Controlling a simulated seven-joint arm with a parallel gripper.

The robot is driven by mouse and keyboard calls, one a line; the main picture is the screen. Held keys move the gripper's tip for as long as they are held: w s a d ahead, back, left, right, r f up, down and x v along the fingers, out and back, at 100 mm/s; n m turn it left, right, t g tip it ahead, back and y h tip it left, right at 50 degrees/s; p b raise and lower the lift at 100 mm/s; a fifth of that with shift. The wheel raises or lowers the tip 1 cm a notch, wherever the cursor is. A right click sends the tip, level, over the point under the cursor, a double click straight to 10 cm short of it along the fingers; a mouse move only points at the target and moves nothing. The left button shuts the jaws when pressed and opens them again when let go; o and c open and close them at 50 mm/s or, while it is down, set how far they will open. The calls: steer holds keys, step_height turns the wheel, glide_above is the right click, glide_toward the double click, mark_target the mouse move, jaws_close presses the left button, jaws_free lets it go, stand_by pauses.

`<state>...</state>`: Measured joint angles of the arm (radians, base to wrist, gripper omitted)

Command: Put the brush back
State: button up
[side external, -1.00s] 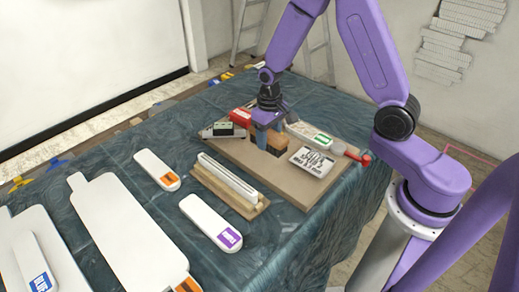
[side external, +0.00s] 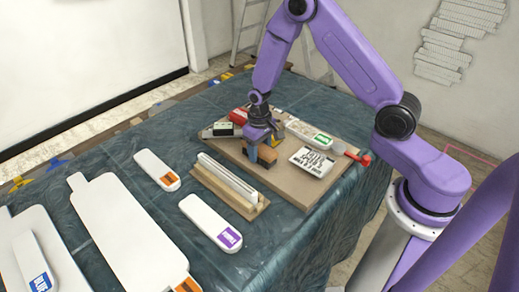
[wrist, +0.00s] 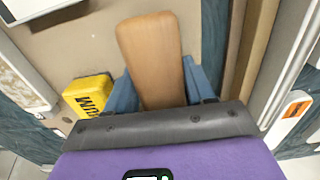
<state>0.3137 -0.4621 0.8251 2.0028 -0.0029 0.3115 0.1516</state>
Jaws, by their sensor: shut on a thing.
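The brush (side external: 264,155), a brown wooden block, is in my gripper (side external: 253,152), just above or on the tan board (side external: 300,188); I cannot tell if it touches. In the wrist view, the brush's flat wooden face (wrist: 150,60) lies between the two blue fingers of my gripper (wrist: 160,88), which is shut on it. Its underside is hidden. A yellow block with black letters (wrist: 90,95) lies beside it in the wrist view, and a bit of it (side external: 279,131) shows behind my gripper in the side view.
White spatulas (side external: 157,169) lie on the blue cloth.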

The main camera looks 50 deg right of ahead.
mark_target(259, 146)
steer(key=shift+f, duration=0.15)
steer(key=o, duration=0.9)
steer(key=shift+o, duration=0.2)
step_height(259, 146, up, 12)
steer(key=s+a+r+n, duration=0.3)
steer(key=s+a+r, duration=0.1)
steer(key=s, duration=0.3)
steer(key=s+a+r+n, duration=0.3)
steer(key=s+n, duration=0.1)
steer(key=s, duration=0.3)
steer(key=s+d+r+n, duration=0.1)
steer(key=s+n, duration=0.1)
steer(key=s, duration=0.6)
steer(key=s+d+r+n, duration=0.1)
steer(key=s+r+n, duration=0.1)
steer(key=s, duration=0.6)
steer(key=shift+d+n, duration=0.3)
steer(key=shift+n, duration=0.5)
